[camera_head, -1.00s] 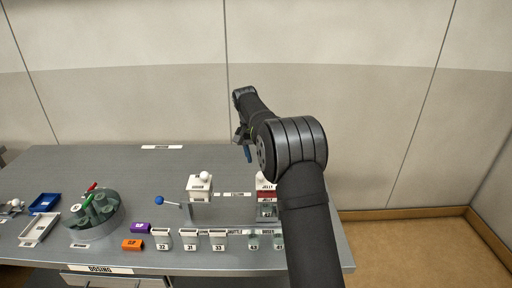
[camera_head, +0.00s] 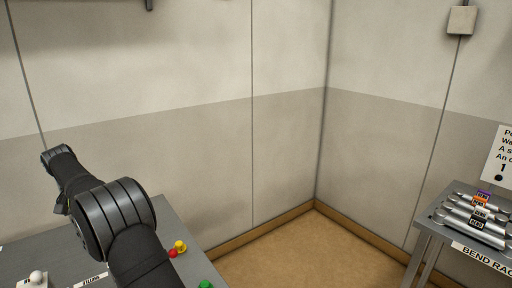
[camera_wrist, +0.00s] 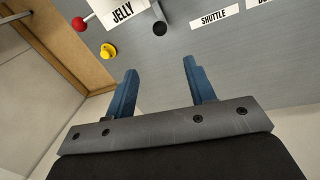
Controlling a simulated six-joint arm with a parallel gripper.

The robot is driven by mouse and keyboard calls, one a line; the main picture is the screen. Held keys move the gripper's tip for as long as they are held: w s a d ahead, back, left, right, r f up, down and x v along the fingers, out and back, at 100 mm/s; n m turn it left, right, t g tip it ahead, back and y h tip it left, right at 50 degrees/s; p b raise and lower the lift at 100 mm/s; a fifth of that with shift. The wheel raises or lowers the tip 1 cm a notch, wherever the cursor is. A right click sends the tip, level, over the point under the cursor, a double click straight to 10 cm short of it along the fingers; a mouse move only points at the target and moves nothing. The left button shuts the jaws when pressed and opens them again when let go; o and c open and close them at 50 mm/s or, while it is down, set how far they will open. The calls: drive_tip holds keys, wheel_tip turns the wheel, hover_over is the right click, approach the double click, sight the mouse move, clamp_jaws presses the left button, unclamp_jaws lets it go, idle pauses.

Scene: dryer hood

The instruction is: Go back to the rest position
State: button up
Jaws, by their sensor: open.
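My gripper (camera_wrist: 160,88) shows in the wrist view with its two blue fingers spread apart and nothing between them. It is above the grey bench top (camera_wrist: 180,50). In the head view my arm reaches in from the bottom left, and the fingers are hidden or too small to make out. The bench (camera_head: 190,225) shows there at the lower left, partly covered by my arm.
A red knob (camera_head: 172,253), a yellow knob (camera_head: 180,246) and a green knob (camera_head: 206,285) stand near the bench's right edge. A JELLY label (camera_wrist: 122,10) lies by them. At right is a BEND RACK table (camera_head: 430,222) with several metal tools. Floor (camera_head: 315,250) between is clear.

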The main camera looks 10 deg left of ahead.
drive_tip(key=d+f, duration=0.1)
drive_tip(key=f, duration=0.4)
drive_tip(key=w+d+f, duration=0.1)
drive_tip(key=f, duration=1.1)
drive_tip(key=shift+w+d, duration=0.4)
drive_tip(key=shift+s+a, duration=0.2)
drive_tip(key=shift+a, duration=0.05)
drive_tip(key=o, duration=1.1)
drive_tip(key=shift+r, duration=0.1)
drive_tip(key=s+d+r+n+g+y, duration=0.1)
drive_tip(key=s+d+r, duration=0.15)
drive_tip(key=r, duration=0.75)
drive_tip(key=s+d+r+n+y, duration=0.15)
drive_tip(key=d+r, duration=0.25)
drive_tip(key=r, duration=0.7)
drive_tip(key=shift+h, duration=0.25)
drive_tip(key=f, duration=1)
drive_tip(key=shift+a+f, duration=0.1)
drive_tip(key=shift+a, duration=0.25)
